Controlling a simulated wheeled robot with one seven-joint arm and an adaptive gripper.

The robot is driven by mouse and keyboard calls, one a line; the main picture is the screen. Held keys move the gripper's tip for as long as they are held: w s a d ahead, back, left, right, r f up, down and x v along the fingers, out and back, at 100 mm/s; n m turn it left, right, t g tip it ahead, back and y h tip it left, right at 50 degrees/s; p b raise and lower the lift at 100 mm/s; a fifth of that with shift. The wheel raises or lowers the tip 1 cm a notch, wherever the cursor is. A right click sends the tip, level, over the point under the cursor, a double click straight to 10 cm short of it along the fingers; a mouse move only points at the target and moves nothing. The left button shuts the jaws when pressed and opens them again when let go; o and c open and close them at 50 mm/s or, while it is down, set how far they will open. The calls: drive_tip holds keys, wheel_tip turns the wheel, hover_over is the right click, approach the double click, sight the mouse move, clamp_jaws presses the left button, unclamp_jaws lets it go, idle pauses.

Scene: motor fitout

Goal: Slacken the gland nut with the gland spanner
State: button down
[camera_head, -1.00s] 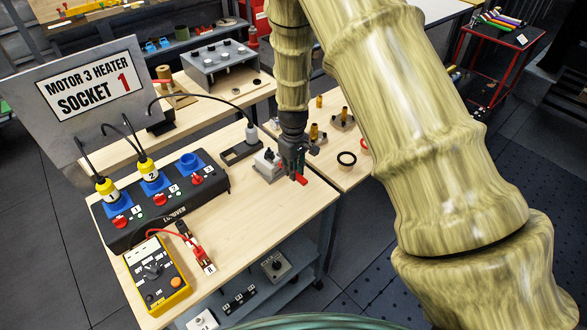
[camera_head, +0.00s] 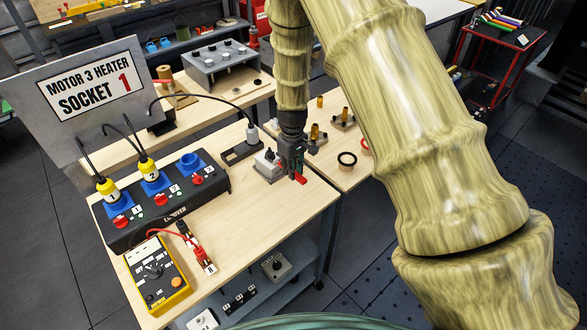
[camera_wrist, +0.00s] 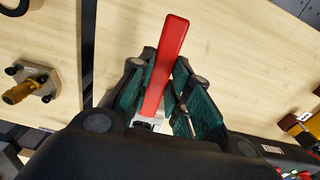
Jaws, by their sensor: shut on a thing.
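My gripper (camera_head: 293,168) is shut on a red-handled tool, seemingly the gland spanner (camera_wrist: 166,62), over the front table's right end. In the wrist view the red handle stands between the green-padded fingers, with a pale metal part at its lower end. The tool's working end is mostly hidden. It also shows in the head view as a red tip (camera_head: 300,180) below the fingers. A brass gland fitting (camera_wrist: 22,92) on a bolted metal plate lies left of the gripper in the wrist view, apart from the tool. Which part is the gland nut is unclear.
A small grey-white box (camera_head: 267,166) stands just left of my gripper. A black socket box (camera_head: 165,203) and a yellow meter (camera_head: 157,275) occupy the front table's left. Its front right is bare.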

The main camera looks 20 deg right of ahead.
drive_tip(key=shift+w+a, duration=0.2)
drive_tip(key=shift+w, duration=0.35)
drive_tip(key=shift+w+a, duration=0.2)
drive_tip(key=shift+w, duration=0.3)
idle(0.5)
drive_tip(key=shift+d, duration=0.15)
idle(0.7)
drive_tip(key=shift+w+d+n, duration=0.2)
drive_tip(key=shift+d+n, duration=0.15)
drive_tip(key=shift+n, duration=0.25)
